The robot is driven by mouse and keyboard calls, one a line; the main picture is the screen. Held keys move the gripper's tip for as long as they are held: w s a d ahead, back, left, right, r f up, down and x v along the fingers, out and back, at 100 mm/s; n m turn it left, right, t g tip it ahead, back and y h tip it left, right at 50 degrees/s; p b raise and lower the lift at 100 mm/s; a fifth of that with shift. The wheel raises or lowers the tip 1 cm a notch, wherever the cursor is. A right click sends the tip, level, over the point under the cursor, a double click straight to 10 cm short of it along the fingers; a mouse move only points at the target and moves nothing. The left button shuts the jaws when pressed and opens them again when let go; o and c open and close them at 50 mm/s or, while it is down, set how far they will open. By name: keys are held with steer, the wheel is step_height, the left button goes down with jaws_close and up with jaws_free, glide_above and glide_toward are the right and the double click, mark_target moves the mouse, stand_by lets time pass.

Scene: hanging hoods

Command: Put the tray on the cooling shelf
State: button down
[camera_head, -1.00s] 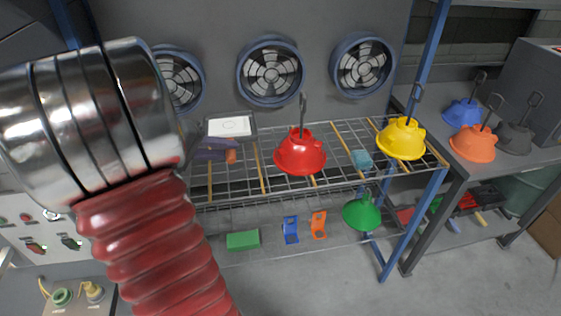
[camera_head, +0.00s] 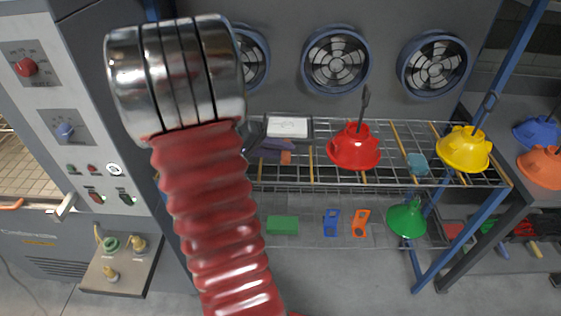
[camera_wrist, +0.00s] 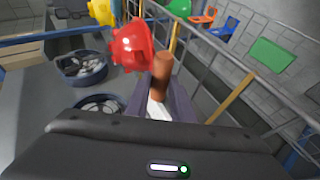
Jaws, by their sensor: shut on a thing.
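My gripper (camera_wrist: 160,108) has dark purple jaws, shut on a brown-orange cylinder (camera_wrist: 163,70) that stands up between them. A white strip (camera_wrist: 157,110) shows just below it; I cannot tell what it belongs to. In the head view the jaws are over the left part of the wire shelf (camera_head: 320,172), partly behind my arm, with the cylinder (camera_head: 286,157) at their tip. A flat white piece with a dark rim (camera_head: 288,127) shows just behind them. I cannot tell for sure whether this is the tray.
A red hood (camera_head: 354,148) stands close right of my gripper, a yellow hood (camera_head: 464,149) farther right. A teal block (camera_head: 418,164) lies between them. A green hood (camera_head: 406,219) and green block (camera_head: 282,225) are below. Fans (camera_head: 336,61) line the wall behind. A control panel (camera_head: 66,130) is left.

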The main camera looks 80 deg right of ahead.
steer(key=shift+f, duration=1.8)
steer(key=c, duration=1.8)
jaws_free()
steer(key=v, duration=1.2)
steer(key=shift+a, duration=0.1)
steer(key=shift+f, duration=0.1)
